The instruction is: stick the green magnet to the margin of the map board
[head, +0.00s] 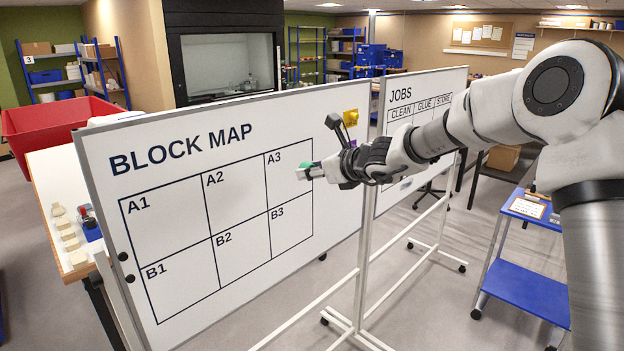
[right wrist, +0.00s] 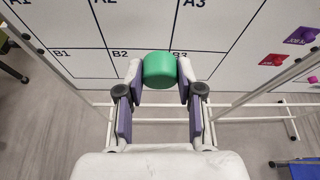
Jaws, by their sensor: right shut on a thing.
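The map board (head: 235,112) is a white upright panel headed BLOCK MAP, with a grid of cells A1 to B3. Its blank margin (head: 335,215) lies right of the grid. My right gripper (head: 306,171) is in front of the board, near the right edge of cell A3. It is shut on the green magnet (right wrist: 160,70), a round green piece between the fingertips. My left gripper is out of view.
The wrist view shows a red card (right wrist: 272,60) and a purple magnet (right wrist: 302,35). The JOBS board (head: 440,85) stands behind, right. A blue cart (head: 525,292) stands at the right.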

